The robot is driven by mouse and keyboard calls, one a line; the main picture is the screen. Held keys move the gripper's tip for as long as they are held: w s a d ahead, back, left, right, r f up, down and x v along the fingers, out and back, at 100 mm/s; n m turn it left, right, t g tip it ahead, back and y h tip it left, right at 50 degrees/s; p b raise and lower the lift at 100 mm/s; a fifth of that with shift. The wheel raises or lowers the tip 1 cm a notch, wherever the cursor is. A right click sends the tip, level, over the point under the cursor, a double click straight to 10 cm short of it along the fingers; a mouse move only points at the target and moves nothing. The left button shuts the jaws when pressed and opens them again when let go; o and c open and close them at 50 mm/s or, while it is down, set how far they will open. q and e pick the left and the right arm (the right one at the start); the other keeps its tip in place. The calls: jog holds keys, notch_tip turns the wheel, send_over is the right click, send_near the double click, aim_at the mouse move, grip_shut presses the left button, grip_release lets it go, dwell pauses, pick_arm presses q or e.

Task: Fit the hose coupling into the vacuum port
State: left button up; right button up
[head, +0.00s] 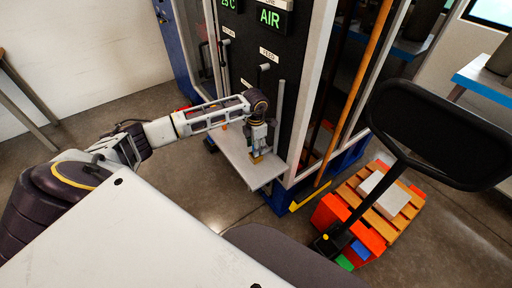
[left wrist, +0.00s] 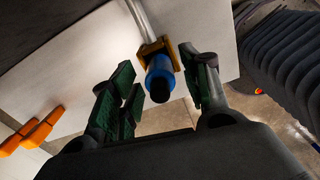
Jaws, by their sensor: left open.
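A blue cylinder with a black end, which looks like the hose coupling (left wrist: 160,78), shows in the left wrist view at a brass-coloured bracket (left wrist: 165,54). My left gripper (left wrist: 160,92) is open, with green-padded fingers on either side of the coupling. Gaps show between pads and coupling, so it is not gripped. In the head view my left gripper (head: 257,147) points down over the pale shelf (head: 236,160) at the machine front, with a small yellow-brown piece (head: 257,160) by its tips. I cannot make out the vacuum port. My right gripper is not in view.
The black machine panel (head: 262,50) stands behind the shelf. Orange pieces (left wrist: 30,135) lie at the left in the wrist view, and a dark ribbed hose-like part (left wrist: 285,60) is at right. A wooden pallet (head: 382,205) with red blocks and a pallet-truck-like handle (head: 385,150) stand right.

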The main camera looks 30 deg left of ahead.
pick_arm(q)
notch_tip(320, 180, up, 11)
jog(key=shift+r+b, duration=0.2)
jog(key=shift+b, duration=0.1)
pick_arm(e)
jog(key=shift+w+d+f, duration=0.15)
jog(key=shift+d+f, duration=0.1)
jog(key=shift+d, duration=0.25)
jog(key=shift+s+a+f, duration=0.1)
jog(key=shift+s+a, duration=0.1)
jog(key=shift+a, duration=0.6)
